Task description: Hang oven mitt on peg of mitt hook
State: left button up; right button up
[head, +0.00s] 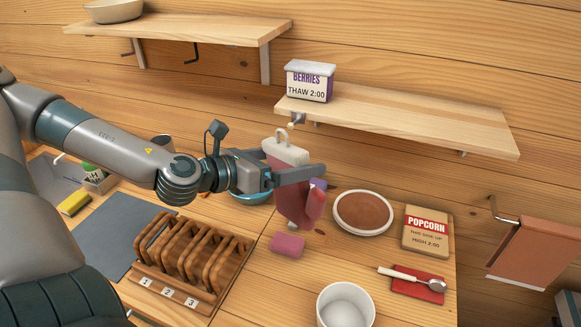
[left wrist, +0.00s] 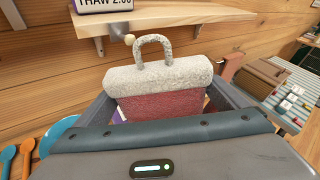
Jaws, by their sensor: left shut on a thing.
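The oven mitt (head: 294,198) is red with a pale fuzzy cuff and a hanging loop on top. My left gripper (head: 300,177) is shut on it below the cuff, holding it upright with the loop up, above the counter. In the left wrist view the cuff (left wrist: 160,76) and loop (left wrist: 154,44) stand above the gripper jaws (left wrist: 160,115). The mitt hook's peg, with a round pale tip (head: 297,118), sits under the right shelf. In the left wrist view the peg tip (left wrist: 129,39) is just left of the loop; the loop does not appear around it. My right gripper is out of view.
The right shelf (head: 430,115) with a berries box (head: 309,83) is just above the mitt. Below are a pink sponge-like block (head: 287,245), a brown round dish (head: 363,212), a popcorn box (head: 427,231), a wooden rack (head: 185,255) and a white bowl (head: 346,305).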

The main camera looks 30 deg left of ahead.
pick_arm(q)
jog(key=shift+w+a+b, duration=0.1)
jog(key=shift+w+b, duration=0.05)
jog(key=shift+b, duration=0.25)
jog(key=w+a+f+b, duration=0.1)
jog(key=w+b, duration=0.4)
jog(key=w, duration=0.2)
jog(key=shift+w+a+f, duration=0.25)
jog(key=shift+a, duration=0.1)
dwell(0.7)
dwell(0.7)
